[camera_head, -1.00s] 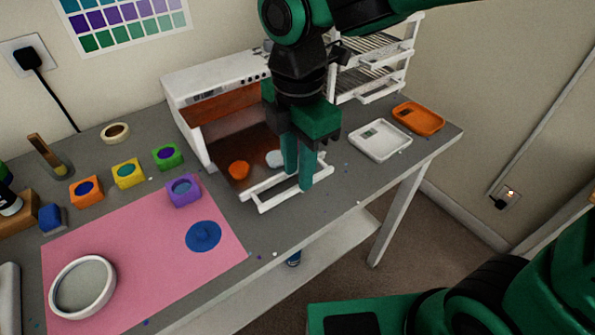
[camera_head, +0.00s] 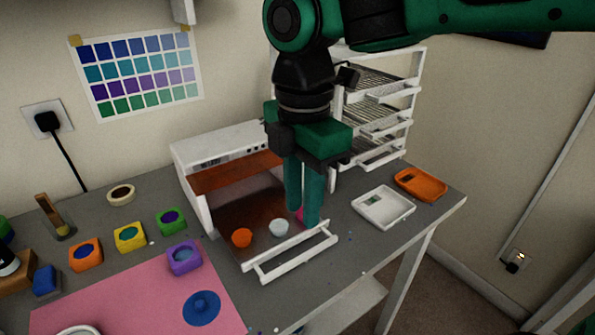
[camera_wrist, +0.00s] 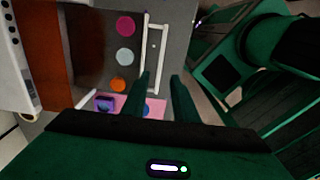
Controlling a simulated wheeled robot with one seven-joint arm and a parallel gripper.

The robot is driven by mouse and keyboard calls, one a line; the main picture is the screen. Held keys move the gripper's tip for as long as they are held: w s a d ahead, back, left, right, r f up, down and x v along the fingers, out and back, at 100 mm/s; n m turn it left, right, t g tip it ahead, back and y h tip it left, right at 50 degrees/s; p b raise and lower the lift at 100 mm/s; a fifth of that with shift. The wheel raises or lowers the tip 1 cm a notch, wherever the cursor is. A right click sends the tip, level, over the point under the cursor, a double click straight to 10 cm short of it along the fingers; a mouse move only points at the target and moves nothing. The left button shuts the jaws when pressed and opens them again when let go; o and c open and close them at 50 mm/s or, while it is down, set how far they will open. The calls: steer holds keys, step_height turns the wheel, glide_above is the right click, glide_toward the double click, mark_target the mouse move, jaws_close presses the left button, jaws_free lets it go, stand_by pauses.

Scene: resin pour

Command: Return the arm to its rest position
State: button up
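My gripper (camera_head: 305,212) hangs above the front of the open white oven in the head view, its two green fingers pointing down. In the wrist view the fingers of my gripper (camera_wrist: 162,80) stand apart with nothing between them. The white oven (camera_head: 213,146) has its front open. Inside it sit an orange piece (camera_head: 242,238), a pale piece (camera_head: 279,228) and a pink piece (camera_head: 300,215), the last partly hidden by a finger in the head view. All three show clearly in the wrist view.
A white wire-shelf rack (camera_head: 415,85) stands behind and right of my arm. A white tray (camera_head: 384,208) and an orange tray (camera_head: 421,185) lie on the right. Several coloured moulds, such as the purple one (camera_head: 184,258), stand left near the pink mat (camera_head: 130,300).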

steer(key=w+d+f+m, duration=0.1)
steer(key=d+f+m, duration=0.1)
steer(key=d+m, duration=0.75)
steer(key=w+d+f+m, duration=0.1)
steer(key=d+f+m, duration=0.35)
steer(key=d, duration=0.85)
steer(key=s+d+f+m, duration=0.2)
steer(key=s+d+m, duration=0.3)
steer(key=d+m, duration=0.2)
steer(key=s+d+f+m, duration=0.3)
steer(key=s+d+m, duration=0.3)
steer(key=d+m, duration=0.2)
steer(key=shift+d+m, duration=0.2)
steer(key=shift+m, duration=0.7)
steer(key=shift+w+f, duration=0.3)
steer(key=shift+w, duration=0.3)
